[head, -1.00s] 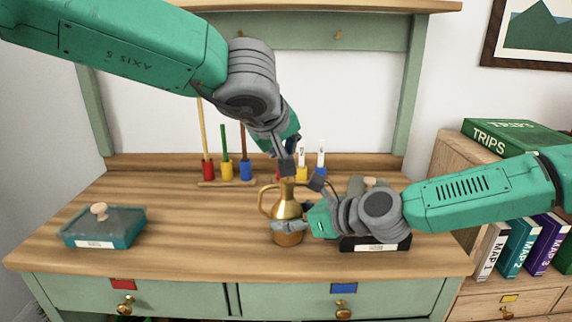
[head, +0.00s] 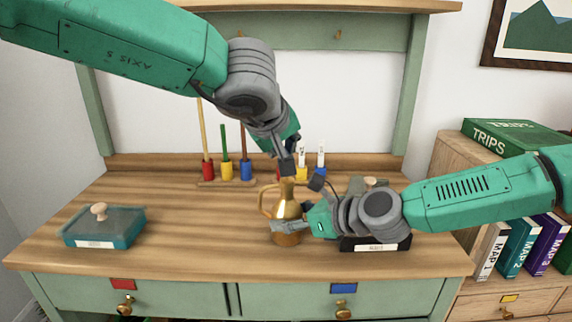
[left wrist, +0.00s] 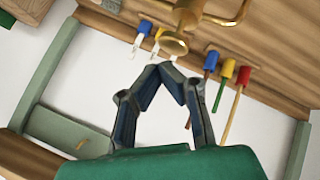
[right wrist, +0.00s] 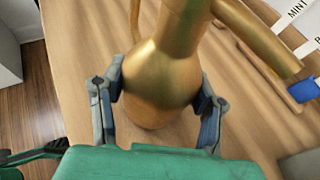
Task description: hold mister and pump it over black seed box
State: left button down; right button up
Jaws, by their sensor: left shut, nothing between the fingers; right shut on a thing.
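The mister (head: 287,207) is a brass bottle with a loop handle on its left side, upright on the desk, near the middle. My right gripper (right wrist: 160,88) is shut on its round body, one finger on each side; in the head view it reaches in from the right. My left gripper (head: 287,170) is shut and empty just above the mister's top; its fingertips meet in the left wrist view (left wrist: 167,66). I cannot tell whether it touches the top. The black seed box (head: 376,244), with a white label, is right of the mister, mostly hidden behind my right arm.
A teal lidded box (head: 104,229) with a knob stands at the desk's left. Several coloured holders with sticks and white markers line the back, including a blue one (head: 246,171). A cabinet with books (head: 515,135) stands to the right. The desk's left middle is clear.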

pick_arm(q)
jog(key=shift+f, duration=0.15)
jog(key=shift+f, duration=0.2)
jog(key=shift+f, duration=0.95)
dwell(0.9)
dwell(0.3)
jog(key=shift+r, duration=1.4)
jog(key=shift+r, duration=2.5)
